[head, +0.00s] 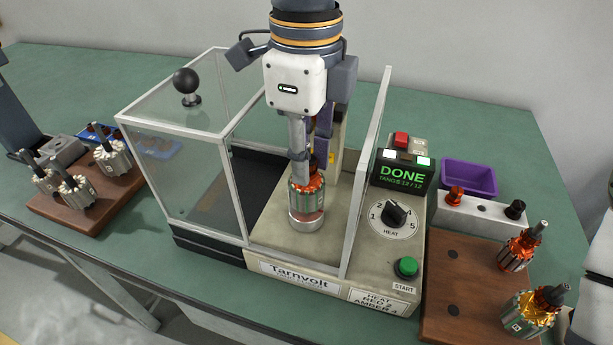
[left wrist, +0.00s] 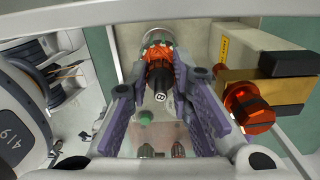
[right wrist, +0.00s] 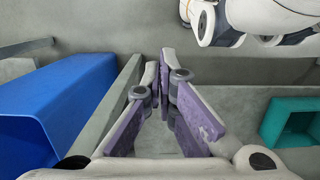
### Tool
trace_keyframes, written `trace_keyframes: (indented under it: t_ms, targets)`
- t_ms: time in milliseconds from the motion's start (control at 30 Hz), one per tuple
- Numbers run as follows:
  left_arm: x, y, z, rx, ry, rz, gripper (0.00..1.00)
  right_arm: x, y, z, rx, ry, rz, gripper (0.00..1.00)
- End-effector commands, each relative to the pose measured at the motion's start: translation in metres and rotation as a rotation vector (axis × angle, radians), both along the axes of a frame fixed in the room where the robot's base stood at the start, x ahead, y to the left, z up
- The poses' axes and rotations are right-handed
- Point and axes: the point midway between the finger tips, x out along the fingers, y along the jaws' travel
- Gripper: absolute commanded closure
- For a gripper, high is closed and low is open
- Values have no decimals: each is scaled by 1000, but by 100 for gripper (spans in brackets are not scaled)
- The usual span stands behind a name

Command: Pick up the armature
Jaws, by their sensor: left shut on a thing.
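The armature (head: 306,196), with orange windings and a green band, stands upright in a metal holder (head: 305,221) on the winding machine. My left gripper (head: 303,160) comes down from above and is shut on its upper end. In the left wrist view the armature's dark shaft end (left wrist: 159,96) lies between the purple finger pads, with the orange winding (left wrist: 157,52) beyond. My fingers partly hide the armature's top in the head view. My right gripper (right wrist: 160,78) is away from it, with its fingertips together and nothing between them.
A clear guard (head: 185,175) with a black knob is at left and a clear panel (head: 367,180) at right. The display (head: 402,174) reads DONE. Wooden boards with armatures flank the machine: left (head: 105,205), right (head: 460,300). A purple bin (head: 468,178) is behind.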

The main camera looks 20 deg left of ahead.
Motion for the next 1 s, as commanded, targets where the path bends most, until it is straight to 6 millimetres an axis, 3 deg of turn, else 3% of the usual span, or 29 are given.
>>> trace_keyframes:
  t_ms: [167, 333, 600, 800, 1000]
  targets:
    - [1, 0, 7, 0, -4, 2, 100, 0, 0, 0, 0, 1, 0, 100]
    - [-2, -1, 38, 0, -5, 0, 100, -1, 0, -1, 0, 4, 0, 100]
    - [-61, -15, 99, 0, -6, -4, 100, 0, 0, 0, 0, -1, 0, 100]
    - [-107, -27, 117, -4, 1, -4, 100, 0, 0, 0, 0, -1, 0, 100]
    - [-131, -33, 128, -1, 2, -2, 100, 0, 0, 0, 0, 0, 0, 100]
